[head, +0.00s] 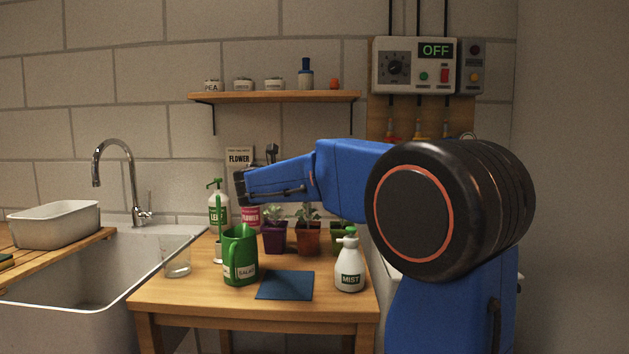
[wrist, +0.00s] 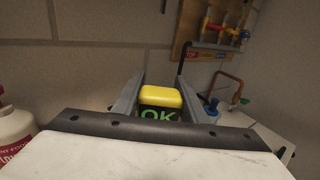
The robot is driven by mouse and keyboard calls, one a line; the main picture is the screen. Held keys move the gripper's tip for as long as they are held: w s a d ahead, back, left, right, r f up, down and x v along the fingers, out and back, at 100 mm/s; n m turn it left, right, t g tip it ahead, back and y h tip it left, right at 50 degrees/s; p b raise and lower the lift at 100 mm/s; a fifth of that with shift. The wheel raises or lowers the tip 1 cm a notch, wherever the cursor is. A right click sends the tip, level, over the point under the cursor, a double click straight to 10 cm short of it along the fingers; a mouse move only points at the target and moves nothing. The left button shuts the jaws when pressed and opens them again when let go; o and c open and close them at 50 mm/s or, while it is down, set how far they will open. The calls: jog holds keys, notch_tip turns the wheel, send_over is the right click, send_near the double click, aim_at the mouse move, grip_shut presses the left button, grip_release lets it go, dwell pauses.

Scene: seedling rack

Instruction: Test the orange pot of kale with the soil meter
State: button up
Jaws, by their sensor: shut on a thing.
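My gripper (head: 241,187) is raised above the back of the wooden table, left of the pots. In the wrist view its jaws (wrist: 163,93) are shut on the soil meter (wrist: 160,97), which has a yellow top and a dark face reading OK in green. I cannot make out the meter or its probe in the head view. The orange pot (head: 309,240) with a leafy seedling stands at the back of the table, below and to the right of my gripper, apart from it.
A purple pot (head: 274,241) and a green pot (head: 339,238) flank the orange pot. A green watering can (head: 240,262), blue mat (head: 285,286) and MIST bottle (head: 349,273) stand in front. A shelf (head: 270,97) hangs above; a sink (head: 90,300) is left.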

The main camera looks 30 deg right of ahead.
notch_tip(320, 180, up, 9)
dwell(0.9)
dwell(0.6)
jog(key=s+a+r, duration=0.3)
jog(key=s, duration=0.7)
jog(key=shift+s, duration=0.35)
dwell(0.7)
jog(key=s+a+r, duration=0.3)
jog(key=s, duration=0.7)
jog(key=shift+s, duration=0.25)
dwell(1.1)
